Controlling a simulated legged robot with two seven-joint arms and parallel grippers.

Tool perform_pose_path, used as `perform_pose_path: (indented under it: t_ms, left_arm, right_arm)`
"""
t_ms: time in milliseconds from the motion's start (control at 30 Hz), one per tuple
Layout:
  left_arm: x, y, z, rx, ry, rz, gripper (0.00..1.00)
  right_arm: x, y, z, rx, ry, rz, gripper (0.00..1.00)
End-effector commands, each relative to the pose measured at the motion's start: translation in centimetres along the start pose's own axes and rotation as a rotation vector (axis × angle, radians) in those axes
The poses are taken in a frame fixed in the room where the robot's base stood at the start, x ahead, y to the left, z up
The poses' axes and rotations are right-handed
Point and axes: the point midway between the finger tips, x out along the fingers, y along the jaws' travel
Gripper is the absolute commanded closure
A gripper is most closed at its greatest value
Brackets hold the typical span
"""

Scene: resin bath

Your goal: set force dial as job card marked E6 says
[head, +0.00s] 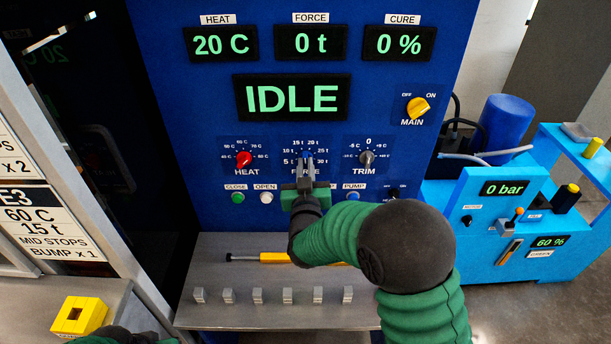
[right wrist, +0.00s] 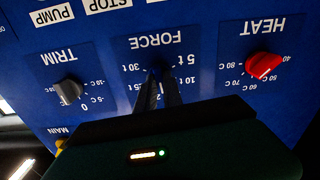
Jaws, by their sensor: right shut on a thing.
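The blue force dial (head: 308,158) is on the blue panel, between the red heat knob and the grey trim knob. My right gripper (head: 306,172) is shut on it. In the right wrist view, which shows the panel upside down, the two dark fingers hold the force dial (right wrist: 155,74) from both sides. The fingers hide its pointer, so its setting cannot be read. The scale shows marks from 5 t to 30 t. The force display (head: 310,43) reads 0 t. A job card (head: 48,222) marked E3 shows at left; no card marked E6 is visible.
The heat knob (head: 243,159) and trim knob (head: 367,157) flank the dial closely. Push buttons (head: 265,198) sit below. A grey shelf (head: 215,250) holds a yellow-handled tool (head: 273,257) and several small metal blocks. A yellow block (head: 80,316) is at lower left.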

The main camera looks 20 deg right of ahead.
Motion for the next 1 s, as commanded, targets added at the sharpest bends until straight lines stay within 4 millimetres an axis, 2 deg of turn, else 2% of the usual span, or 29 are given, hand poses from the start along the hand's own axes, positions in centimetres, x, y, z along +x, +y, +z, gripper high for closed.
perform_pose_path:
  t_ms: [33,400,700,1000]
  left_arm:
    - [1.2,0.0,0.3,0.0,0.0,0.0,1.0]
    - [4.2,0.0,1.0,0.0,0.0,0.0,1.0]
    - [5.4,0.0,1.3,0.0,0.0,0.0,1.0]
    - [5.5,0.0,1.3,0.0,0.0,0.0,1.0]
  right_arm:
    - [-0.2,-0.2,1.2,0.041,-0.015,-0.003,1.0]
    - [-0.2,-0.2,1.1,0.331,-0.017,-0.002,1.0]
    - [-0.2,-0.1,0.9,0.452,-0.019,-0.001,1.0]
    - [-0.1,-0.1,0.8,0.48,-0.02,-0.001,1.0]
